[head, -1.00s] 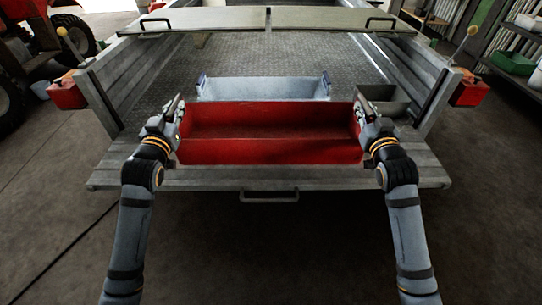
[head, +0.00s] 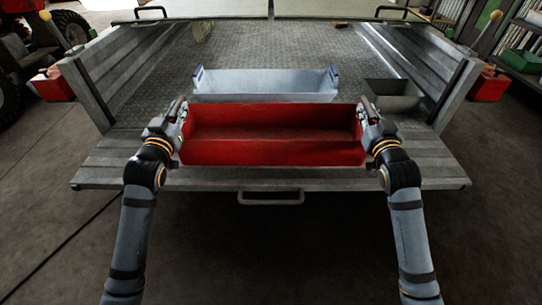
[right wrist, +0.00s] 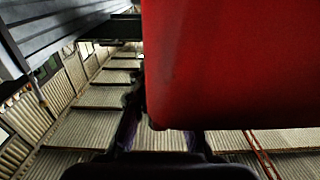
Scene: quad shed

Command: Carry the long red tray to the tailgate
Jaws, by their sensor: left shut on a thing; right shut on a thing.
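The long red tray (head: 273,136) is held level between my two grippers, in front of my body. In the head view it overlaps the lowered tailgate (head: 330,183) of the trailer; I cannot tell if it touches it. It looks empty. My left gripper (head: 178,112) is shut on the tray's left end. My right gripper (head: 367,112) is shut on its right end. In the right wrist view the red tray (right wrist: 235,60) fills the upper right; the fingertips are hard to make out there.
A grey-blue tray (head: 265,84) with blue end handles stands on the trailer bed behind the red tray. A small grey bin (head: 393,97) is to its right. Side boards with red boxes (head: 489,85) flank the bed. A handle (head: 270,198) sticks out at the tailgate's front.

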